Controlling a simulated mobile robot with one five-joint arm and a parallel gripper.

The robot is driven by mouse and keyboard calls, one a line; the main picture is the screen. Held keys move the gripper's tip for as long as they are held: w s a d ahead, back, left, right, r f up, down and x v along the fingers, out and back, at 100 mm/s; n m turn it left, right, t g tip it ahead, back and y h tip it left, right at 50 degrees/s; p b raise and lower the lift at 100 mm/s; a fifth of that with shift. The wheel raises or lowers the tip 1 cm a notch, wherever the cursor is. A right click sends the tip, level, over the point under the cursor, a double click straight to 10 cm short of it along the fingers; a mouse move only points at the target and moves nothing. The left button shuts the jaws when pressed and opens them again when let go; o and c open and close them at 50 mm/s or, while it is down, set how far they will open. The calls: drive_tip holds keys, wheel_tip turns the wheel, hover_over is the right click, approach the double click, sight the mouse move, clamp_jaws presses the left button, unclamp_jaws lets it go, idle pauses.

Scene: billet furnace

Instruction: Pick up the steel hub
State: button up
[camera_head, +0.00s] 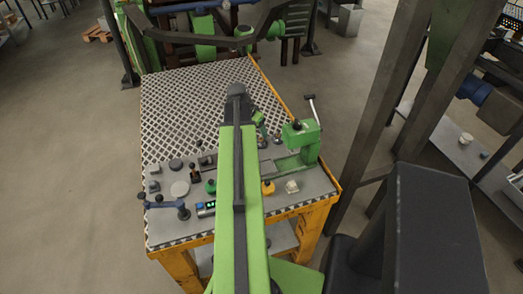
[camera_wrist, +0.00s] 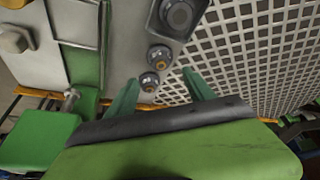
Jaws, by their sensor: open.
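I cannot tell for certain which piece is the steel hub. In the wrist view, two small round metal parts with dark rims, an upper one (camera_wrist: 159,55) and a lower one (camera_wrist: 150,82), lie at and just beyond my fingertips. A pale metal piece with a raised boss (camera_wrist: 15,38) lies at the upper left, outside the fingers; a similar pale piece (camera_head: 292,186) sits near the table's front right in the head view. My gripper (camera_wrist: 160,84) is open, its green fingers apart with nothing gripped.
The table (camera_head: 190,110) has a grid-patterned top and a grey work strip along its front. A green vise (camera_head: 302,140) stands at the right. The far grid is mostly clear.

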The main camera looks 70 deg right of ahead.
sight(261, 139)
drive_tip(key=b+x, duration=0.1)
drive_tip(key=x, duration=0.2)
drive_tip(key=shift+f+b, duration=0.15)
drive_tip(key=shift+b, duration=0.15)
drive_tip(key=b+x, duration=0.5)
drive_tip(key=shift+w+f, duration=0.2)
drive_tip(key=shift+r, duration=0.15)
clamp_jaws()
